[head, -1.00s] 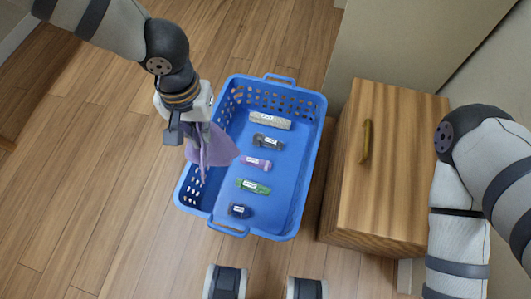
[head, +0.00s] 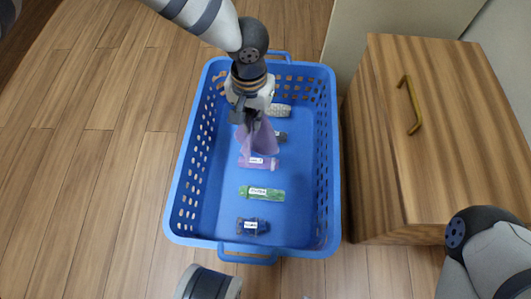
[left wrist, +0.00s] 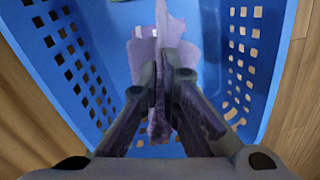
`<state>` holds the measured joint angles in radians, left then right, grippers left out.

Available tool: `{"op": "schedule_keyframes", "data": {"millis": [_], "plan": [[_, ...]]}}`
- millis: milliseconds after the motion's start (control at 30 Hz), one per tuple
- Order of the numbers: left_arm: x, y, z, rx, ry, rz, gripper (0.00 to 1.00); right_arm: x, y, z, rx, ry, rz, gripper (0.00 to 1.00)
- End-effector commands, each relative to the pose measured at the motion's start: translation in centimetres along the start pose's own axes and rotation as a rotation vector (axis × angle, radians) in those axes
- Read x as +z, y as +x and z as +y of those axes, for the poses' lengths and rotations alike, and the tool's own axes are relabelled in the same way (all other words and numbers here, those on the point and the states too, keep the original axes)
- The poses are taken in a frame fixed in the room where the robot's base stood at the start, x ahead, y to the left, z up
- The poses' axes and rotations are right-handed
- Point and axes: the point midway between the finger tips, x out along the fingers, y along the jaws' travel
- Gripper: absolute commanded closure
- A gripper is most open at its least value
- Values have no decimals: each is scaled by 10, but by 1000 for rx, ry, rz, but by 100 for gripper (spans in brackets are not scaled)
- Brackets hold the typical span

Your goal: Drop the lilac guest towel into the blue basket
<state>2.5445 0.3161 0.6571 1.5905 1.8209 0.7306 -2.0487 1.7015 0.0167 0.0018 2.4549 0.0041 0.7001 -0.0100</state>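The lilac guest towel (head: 261,137) hangs loose and crumpled from my left gripper (head: 250,117), above the inside of the blue basket (head: 332,160). In the left wrist view the gripper's fingers (left wrist: 168,78) are close together with the lilac cloth (left wrist: 170,32) between them and spreading beyond them. The basket surrounds the cloth there. Whether the towel's lower end touches the contents is hard to tell. My right gripper is out of view; only part of the right arm shows at lower right.
Inside the basket lie labelled rolls: a beige one (head: 280,111), a dark grey one (head: 281,136), a pink-lilac one (head: 268,163), a green one (head: 262,192) and a navy one (head: 252,226). A wooden cabinet (head: 440,150) stands close at right. Wooden floor is clear at left.

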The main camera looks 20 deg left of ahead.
Motion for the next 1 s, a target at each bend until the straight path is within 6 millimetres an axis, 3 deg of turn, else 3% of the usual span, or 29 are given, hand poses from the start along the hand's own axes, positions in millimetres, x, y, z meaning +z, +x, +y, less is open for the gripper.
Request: {"op": "schedule_keyframes", "data": {"millis": [167, 500, 767, 867, 1000], "plan": [[-1, 12, 0, 0, 1, 0, 100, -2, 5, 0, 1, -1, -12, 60], [0, 59, 0, -1, 1, -1, 100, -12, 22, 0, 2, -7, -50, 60], [-1, 59, 0, 0, -1, 2, 100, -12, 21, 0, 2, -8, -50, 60], [-1, 59, 0, 0, -1, 2, 76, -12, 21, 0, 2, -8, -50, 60], [-1, 59, 0, 0, -1, 1, 73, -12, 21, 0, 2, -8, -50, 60]]}}
